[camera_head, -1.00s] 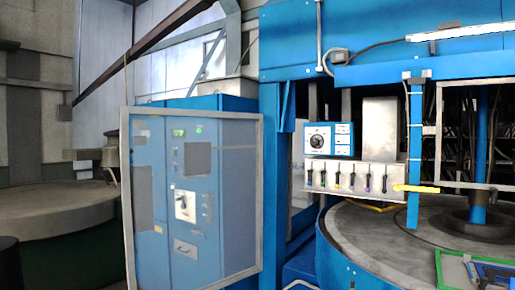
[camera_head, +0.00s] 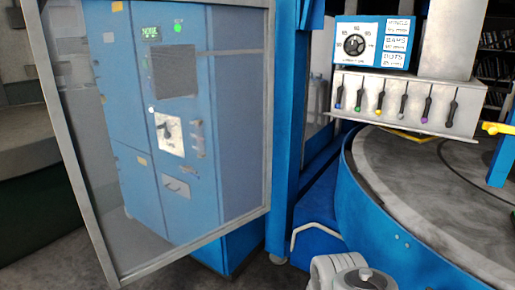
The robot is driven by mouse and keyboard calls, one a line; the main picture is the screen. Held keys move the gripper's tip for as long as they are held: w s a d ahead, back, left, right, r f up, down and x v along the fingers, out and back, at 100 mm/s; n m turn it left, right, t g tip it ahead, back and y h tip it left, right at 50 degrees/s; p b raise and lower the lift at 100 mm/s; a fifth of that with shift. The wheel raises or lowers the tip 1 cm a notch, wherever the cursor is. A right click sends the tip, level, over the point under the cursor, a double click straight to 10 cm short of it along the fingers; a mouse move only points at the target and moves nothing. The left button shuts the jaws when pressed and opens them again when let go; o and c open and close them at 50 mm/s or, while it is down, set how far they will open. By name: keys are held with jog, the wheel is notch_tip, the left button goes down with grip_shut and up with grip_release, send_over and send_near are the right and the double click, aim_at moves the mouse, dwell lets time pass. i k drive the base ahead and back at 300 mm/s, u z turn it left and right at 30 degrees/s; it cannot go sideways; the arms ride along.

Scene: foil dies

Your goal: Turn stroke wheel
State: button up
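A blue control box (camera_head: 372,44) stands at the upper right. It carries a round black dial (camera_head: 354,44) on a white scale plate with small numbers. This may be the stroke wheel, but its caption is too small to read surely. White label plates (camera_head: 396,42) are stacked right of the dial. Below is a pale panel (camera_head: 390,82) with a row of black levers with coloured tips. No gripper fingers show. A pale jointed part at the bottom edge looks like my arm.
A framed clear guard panel (camera_head: 268,110) stands on the left, before a blue cabinet (camera_head: 220,150) with a black switch on a white plate (camera_head: 169,135). A large round grey table (camera_head: 430,185) with a blue rim fills the lower right. A yellow bar (camera_head: 497,128) juts in at right.

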aim_at(352, 45)
jog(key=i, duration=1.8)
